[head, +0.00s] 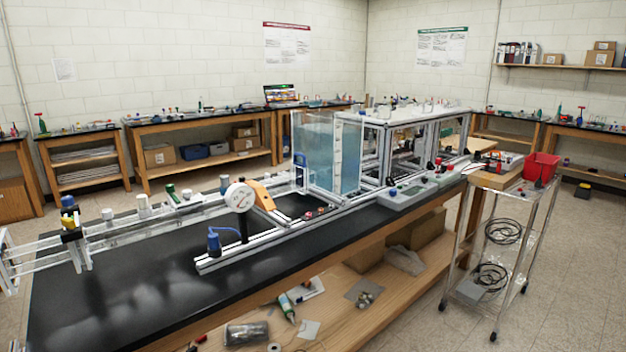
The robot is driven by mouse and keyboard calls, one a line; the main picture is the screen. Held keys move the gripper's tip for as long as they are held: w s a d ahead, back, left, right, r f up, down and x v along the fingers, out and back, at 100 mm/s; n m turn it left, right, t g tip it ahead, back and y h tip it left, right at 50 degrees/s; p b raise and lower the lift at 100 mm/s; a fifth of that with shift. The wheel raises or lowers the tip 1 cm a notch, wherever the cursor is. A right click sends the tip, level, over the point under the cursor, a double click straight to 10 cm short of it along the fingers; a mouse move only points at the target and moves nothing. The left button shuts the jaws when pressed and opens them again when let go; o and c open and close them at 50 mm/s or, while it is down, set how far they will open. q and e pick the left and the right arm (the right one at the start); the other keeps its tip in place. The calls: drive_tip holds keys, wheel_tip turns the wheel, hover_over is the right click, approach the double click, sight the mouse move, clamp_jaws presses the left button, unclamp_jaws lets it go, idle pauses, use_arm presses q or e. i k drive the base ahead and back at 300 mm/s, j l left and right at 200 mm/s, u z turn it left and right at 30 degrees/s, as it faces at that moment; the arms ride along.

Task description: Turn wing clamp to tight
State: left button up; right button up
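An aluminium extrusion frame (230,261) lies along the black bench top. It carries a round white dial gauge (239,196), an orange bracket (262,196) and a small blue part (213,240) at its near end. A yellow and black fitting (71,226) with a blue top stands on the rails at the left. Several small red and dark parts sit on the frame near the clear tank. I cannot tell which part is the wing clamp or how tight it is. Neither of my grippers is in view.
A clear water tank (325,150) stands on the bench behind the frame. Grey control boxes (398,195) sit to its right. A wire cart (515,200) with a red bin (541,166) stands at the right. The floor at lower right is clear.

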sight(69, 224)
drive_tip(key=u, duration=1.35)
drive_tip(key=i+j+z, duration=0.1)
drive_tip(key=z, duration=0.25)
drive_tip(key=j+z, duration=0.2)
drive_tip(key=z, duration=0.15)
drive_tip(key=i+j+z, duration=0.1)
drive_tip(key=z, duration=0.25)
drive_tip(key=j, duration=0.1)
